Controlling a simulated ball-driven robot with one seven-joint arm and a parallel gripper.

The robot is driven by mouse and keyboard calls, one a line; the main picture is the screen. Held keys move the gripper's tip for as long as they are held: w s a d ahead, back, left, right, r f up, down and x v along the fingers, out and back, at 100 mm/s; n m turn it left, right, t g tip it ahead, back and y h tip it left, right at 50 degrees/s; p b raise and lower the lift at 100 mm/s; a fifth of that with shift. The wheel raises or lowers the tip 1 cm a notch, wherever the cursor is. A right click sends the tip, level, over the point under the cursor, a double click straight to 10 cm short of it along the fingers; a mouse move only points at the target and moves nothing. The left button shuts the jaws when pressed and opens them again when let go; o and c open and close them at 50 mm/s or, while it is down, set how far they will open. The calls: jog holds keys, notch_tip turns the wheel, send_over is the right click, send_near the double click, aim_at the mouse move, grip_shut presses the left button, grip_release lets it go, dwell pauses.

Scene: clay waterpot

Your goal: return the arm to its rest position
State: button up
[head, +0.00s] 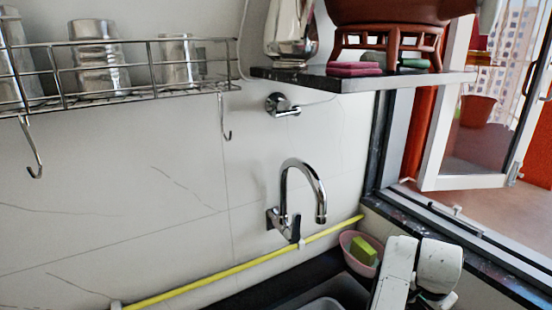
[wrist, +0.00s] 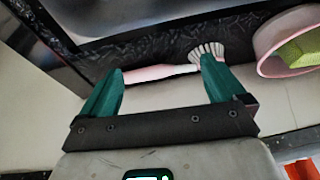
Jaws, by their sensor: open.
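My gripper (wrist: 163,68) shows in the wrist view with its two green fingers spread apart and nothing held between them. A pale pink and white brush (wrist: 160,73) lies beyond the fingertips along the dark counter edge. Its fanned white bristles are by the right fingertip, and I cannot tell whether they touch. My white arm (head: 415,270) shows at the bottom right of the head view, beside the sink corner. The gripper itself is not seen there.
A pink bowl (head: 350,240) with a green-yellow sponge (head: 363,250) stands close left of my arm. A tap (head: 303,190), a yellow pipe (head: 220,278) and a wire rack (head: 140,75) are on the wall. A clay pot (head: 390,10) stands above on a shelf (head: 350,82). An open window (head: 480,150) is right.

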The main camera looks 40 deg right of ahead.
jog(key=w+a+f+n+t+h+b, duration=0.1)
jog(key=w+a+f+n+t+b, duration=0.3)
jog(key=a+n, duration=0.6)
jog(key=s+a+f+n+g+y+b, duration=0.1)
jog(key=a+f+n, duration=0.4)
jog(key=a, duration=0.5)
jog(key=s+a+f+n+g+y+b, duration=0.1)
jog(key=a+f+n, duration=0.4)
jog(key=a, duration=0.5)
jog(key=shift+s+f+g+y, duration=0.4)
jog(key=shift+s+f+y, duration=0.25)
jog(key=shift+s+y, duration=0.4)
jog(key=shift+w+a, duration=0.1)
jog(key=shift+w, duration=0.05)
